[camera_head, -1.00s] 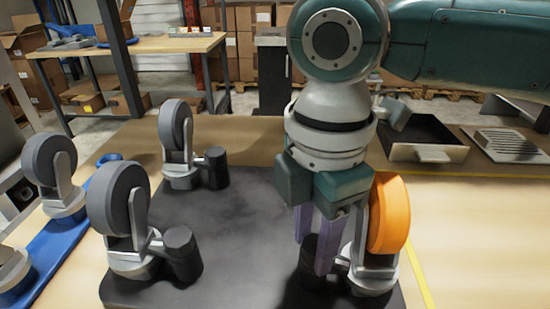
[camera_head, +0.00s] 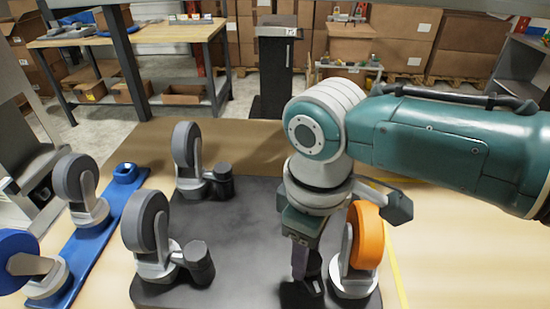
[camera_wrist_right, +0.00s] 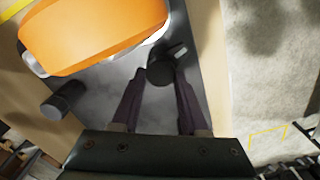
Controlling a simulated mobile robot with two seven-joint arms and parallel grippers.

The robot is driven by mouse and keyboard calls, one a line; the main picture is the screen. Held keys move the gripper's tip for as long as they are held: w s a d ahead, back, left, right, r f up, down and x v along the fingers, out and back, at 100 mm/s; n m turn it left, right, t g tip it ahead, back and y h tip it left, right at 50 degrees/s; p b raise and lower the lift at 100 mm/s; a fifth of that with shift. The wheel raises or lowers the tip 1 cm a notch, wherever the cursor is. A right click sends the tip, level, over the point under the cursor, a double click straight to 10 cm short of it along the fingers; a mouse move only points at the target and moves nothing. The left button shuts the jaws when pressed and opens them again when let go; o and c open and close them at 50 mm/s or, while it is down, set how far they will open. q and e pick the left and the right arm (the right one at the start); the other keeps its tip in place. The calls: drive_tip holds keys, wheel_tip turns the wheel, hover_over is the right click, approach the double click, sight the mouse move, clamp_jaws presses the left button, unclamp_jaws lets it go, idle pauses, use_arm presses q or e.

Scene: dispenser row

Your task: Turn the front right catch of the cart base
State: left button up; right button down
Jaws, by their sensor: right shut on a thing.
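The cart base (camera_head: 228,235) is a dark plate lying on the table. Its front right caster has an orange wheel (camera_head: 368,237), and a dark round catch (camera_head: 312,277) sits to the left of it. My right gripper (camera_head: 302,272) points down at this catch and is shut on it, partly hiding it. In the right wrist view, the catch (camera_wrist_right: 163,68) is at the tips of the two purple-grey fingers (camera_wrist_right: 160,82), below the orange wheel (camera_wrist_right: 95,32). My left gripper is out of view.
Grey casters stand at the front left (camera_head: 146,225) and back left (camera_head: 187,152) of the base, with dark catches beside them. A blue strip (camera_head: 110,235) with more casters lies to the left. A workbench (camera_head: 150,40) and cartons stand behind.

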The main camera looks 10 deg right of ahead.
drive_tip(key=shift+w+m+p, duration=0.1)
drive_tip(key=shift+m+p, duration=0.65)
drive_tip(key=shift+m, duration=1.15)
drive_tip(key=shift+c, duration=2.1)
unclamp_jaws()
drive_tip(key=shift+r, duration=0.35)
wheel_tip(320, 180, up, 9)
drive_tip(key=p, duration=0.2)
drive_tip(key=shift+r, duration=0.15)
